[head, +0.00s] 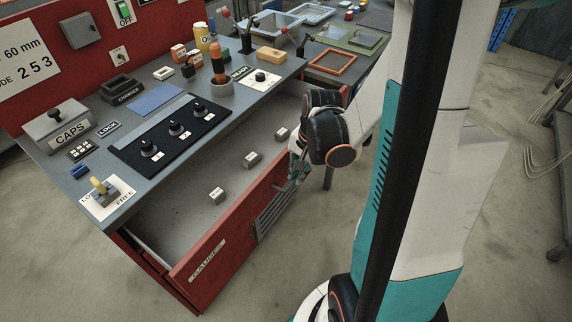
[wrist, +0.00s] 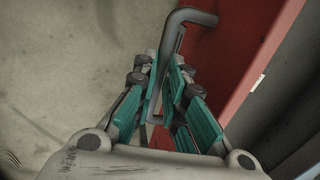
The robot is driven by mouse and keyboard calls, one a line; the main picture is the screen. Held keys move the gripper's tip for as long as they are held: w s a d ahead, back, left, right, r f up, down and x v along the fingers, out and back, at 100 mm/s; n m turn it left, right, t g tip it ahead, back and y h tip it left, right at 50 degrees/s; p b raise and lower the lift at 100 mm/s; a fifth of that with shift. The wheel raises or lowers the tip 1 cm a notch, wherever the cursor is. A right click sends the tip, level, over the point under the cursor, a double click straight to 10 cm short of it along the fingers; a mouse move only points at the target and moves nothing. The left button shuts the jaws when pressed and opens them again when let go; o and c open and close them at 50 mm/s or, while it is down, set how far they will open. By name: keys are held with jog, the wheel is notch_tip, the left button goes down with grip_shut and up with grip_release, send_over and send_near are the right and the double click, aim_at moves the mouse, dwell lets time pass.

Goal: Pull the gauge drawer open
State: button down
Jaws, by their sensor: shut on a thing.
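The gauge drawer (head: 228,240) has a red front with a label that reads like "GAUGES", and it stands pulled out from under the bench. Its grey floor shows, with three small labelled blocks (head: 217,195) lying in a row. My gripper (head: 294,172) is at the right part of the drawer front, outside it. In the wrist view, my gripper (wrist: 165,95) has its teal fingers closed around the grey bar handle (wrist: 190,16), beside the red front (wrist: 245,65). The handle's lower part is partly hidden between the fingers.
The grey bench top (head: 140,190) carries a black panel with knobs (head: 172,130), a CAPS box (head: 58,124), a lever (head: 103,187) marked FREE and an orange-handled tool (head: 218,68). A red wall stands behind. The floor in front of the drawer is clear.

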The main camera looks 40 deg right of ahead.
jog(key=shift+s+d, duration=0.2)
jog(key=shift+s, duration=0.3)
jog(key=shift+s+d, duration=0.2)
jog(key=shift+s, duration=0.3)
jog(key=c, duration=1.7)
grip_release()
jog(key=shift+o, duration=0.2)
jog(key=shift+w, duration=0.1)
